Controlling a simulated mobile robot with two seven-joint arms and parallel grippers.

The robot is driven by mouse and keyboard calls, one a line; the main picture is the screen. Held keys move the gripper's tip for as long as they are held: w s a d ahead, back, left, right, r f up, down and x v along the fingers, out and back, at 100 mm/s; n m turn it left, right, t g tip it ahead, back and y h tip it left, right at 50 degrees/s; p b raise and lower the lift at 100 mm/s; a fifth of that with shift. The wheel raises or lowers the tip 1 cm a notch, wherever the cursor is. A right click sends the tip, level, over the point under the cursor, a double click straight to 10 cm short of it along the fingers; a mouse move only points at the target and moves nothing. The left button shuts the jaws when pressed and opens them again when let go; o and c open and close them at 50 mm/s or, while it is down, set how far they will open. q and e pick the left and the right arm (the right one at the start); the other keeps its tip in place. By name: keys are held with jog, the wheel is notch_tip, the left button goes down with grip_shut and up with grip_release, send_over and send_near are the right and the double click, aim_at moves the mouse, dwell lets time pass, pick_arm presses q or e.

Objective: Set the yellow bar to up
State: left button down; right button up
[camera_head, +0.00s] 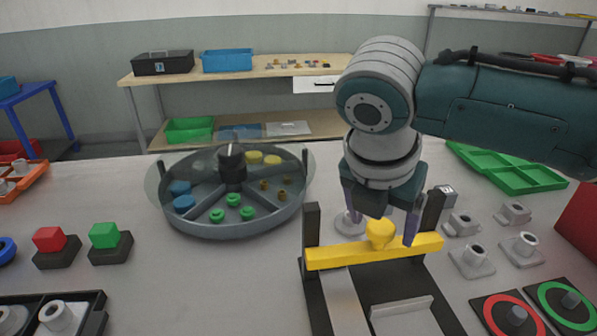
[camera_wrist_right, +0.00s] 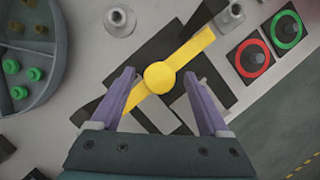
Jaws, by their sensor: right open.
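The yellow bar (camera_head: 338,257) lies across the front of a black frame (camera_head: 312,285), between two dark upright posts, with a round yellow knob (camera_head: 380,233) at its middle. In the right wrist view the bar (camera_wrist_right: 197,45) runs diagonally, and its knob (camera_wrist_right: 159,77) shows between the fingertips. My right gripper (camera_head: 382,232) points down at the knob with its purple fingers apart, one on each side. In the right wrist view the gripper (camera_wrist_right: 160,88) is open with a gap on both sides of the knob. My left gripper is not in view.
A round grey compartment tray (camera_head: 240,229) stands left of the frame. Red (camera_head: 50,239) and green (camera_head: 104,235) blocks stand at the left. Several grey fittings (camera_head: 472,259), a green tray (camera_head: 510,172) and ringed pads (camera_head: 508,315) are at the right.

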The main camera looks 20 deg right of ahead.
jog(key=shift+c, duration=0.3)
grip_shut()
dwell(0.3)
dwell(0.8)
